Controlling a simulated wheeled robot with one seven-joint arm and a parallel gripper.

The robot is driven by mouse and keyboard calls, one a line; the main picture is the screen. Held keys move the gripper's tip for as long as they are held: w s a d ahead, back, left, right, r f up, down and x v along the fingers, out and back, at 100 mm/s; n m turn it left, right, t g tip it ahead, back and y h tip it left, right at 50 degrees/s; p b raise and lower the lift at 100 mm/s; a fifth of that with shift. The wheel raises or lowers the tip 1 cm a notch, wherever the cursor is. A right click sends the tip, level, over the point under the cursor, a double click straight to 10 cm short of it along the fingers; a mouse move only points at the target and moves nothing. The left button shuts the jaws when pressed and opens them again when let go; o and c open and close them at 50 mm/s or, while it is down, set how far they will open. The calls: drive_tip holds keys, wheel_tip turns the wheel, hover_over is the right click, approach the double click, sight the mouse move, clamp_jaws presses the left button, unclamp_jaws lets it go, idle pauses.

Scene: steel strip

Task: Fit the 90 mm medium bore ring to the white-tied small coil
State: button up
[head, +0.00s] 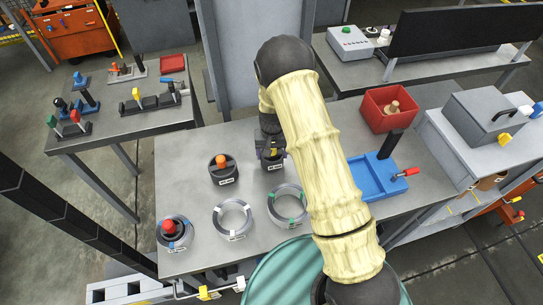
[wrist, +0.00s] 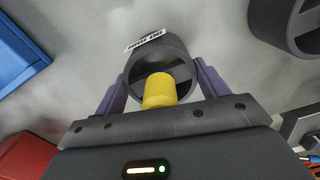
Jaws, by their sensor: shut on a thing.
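My gripper (head: 271,148) is over the middle of the table, and its purple fingers (wrist: 160,88) are shut on a dark ring with a yellow knob (wrist: 165,62). The ring also shows below my gripper in the head view (head: 273,163). It carries a white label that is too small to read surely. I cannot tell whether it touches the table. The white-tied coil (head: 217,222) lies flat near the front of the table, left of and nearer than my gripper. Its bore is empty.
A green-tied coil (head: 273,212) lies right of it, and a blue-tied coil (head: 187,234) at left holds a red-knobbed piece (head: 169,227). An orange-knobbed ring (head: 222,175) stands left of my gripper. A blue tray (head: 371,187) and red bin (head: 374,111) are at right.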

drive_tip(key=shift+r+p, duration=1.2)
drive_tip(key=shift+r, duration=0.85)
drive_tip(key=s+d+r+b, duration=0.1)
drive_tip(key=d, duration=0.5)
drive_tip(key=s+d+r+b, duration=0.1)
drive_tip(key=d, duration=0.5)
drive_tip(key=s+d+r, duration=0.1)
drive_tip(key=d, duration=0.5)
drive_tip(key=shift+s+r+b, duration=0.15)
drive_tip(key=shift+s+b, duration=0.2)
drive_tip(key=shift+b, duration=0.05)
drive_tip(key=shift+d, duration=0.15)
